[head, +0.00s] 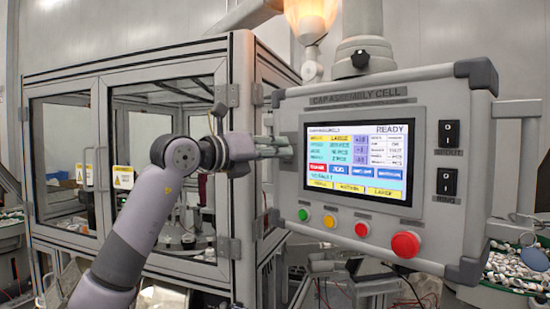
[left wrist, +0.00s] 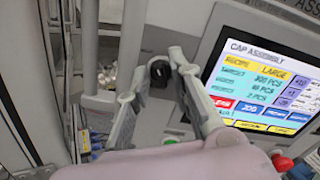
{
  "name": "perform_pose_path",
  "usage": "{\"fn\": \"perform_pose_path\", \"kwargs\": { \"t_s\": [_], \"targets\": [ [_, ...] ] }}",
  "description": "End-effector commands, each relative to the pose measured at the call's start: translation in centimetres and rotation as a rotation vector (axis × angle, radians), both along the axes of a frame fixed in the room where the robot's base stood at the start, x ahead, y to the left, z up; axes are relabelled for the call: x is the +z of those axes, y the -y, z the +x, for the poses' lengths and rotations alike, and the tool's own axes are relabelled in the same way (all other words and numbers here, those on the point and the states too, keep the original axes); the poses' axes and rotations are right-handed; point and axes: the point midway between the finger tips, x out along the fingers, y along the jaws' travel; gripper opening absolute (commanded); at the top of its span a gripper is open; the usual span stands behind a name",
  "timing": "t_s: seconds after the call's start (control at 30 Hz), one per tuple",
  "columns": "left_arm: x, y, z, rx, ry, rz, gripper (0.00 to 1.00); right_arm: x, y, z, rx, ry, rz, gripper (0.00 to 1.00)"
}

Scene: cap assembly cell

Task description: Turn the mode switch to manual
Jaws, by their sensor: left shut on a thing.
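The black knob of the mode switch (left wrist: 159,75) shows in the left wrist view, at the left of the lit screen. In the head view my gripper's fingers hide it, and its pointing direction cannot be made out. My left gripper (head: 283,146) reaches in from the left to the left edge of the control panel (head: 292,107). In the left wrist view its fingertips (left wrist: 160,70) are closed on the knob from both sides. My right gripper is in neither view.
The panel's screen (head: 363,160) reads READY. Below it are a green button (head: 303,214), a yellow button (head: 329,221), a red button (head: 362,229) and a larger red button (head: 405,244). Black rocker switches (head: 449,134) sit at right. A framed glass enclosure (head: 165,62) stands behind my left arm.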

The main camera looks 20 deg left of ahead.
Motion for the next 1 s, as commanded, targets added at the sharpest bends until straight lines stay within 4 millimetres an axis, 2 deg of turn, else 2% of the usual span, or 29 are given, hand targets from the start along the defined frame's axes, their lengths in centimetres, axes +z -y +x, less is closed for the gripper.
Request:
{"fn": "perform_pose_path", "kwargs": {
  "t_s": [0.4,1.0],
  "targets": [
    [-0.1,-0.1,0.0,0.001,-0.126,-0.23,0.0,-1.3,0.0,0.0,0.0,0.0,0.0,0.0],
    [0.0,-0.1,0.1,0.001,-0.161,-0.293,0.0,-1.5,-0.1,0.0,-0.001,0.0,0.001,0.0]
  ]
}}
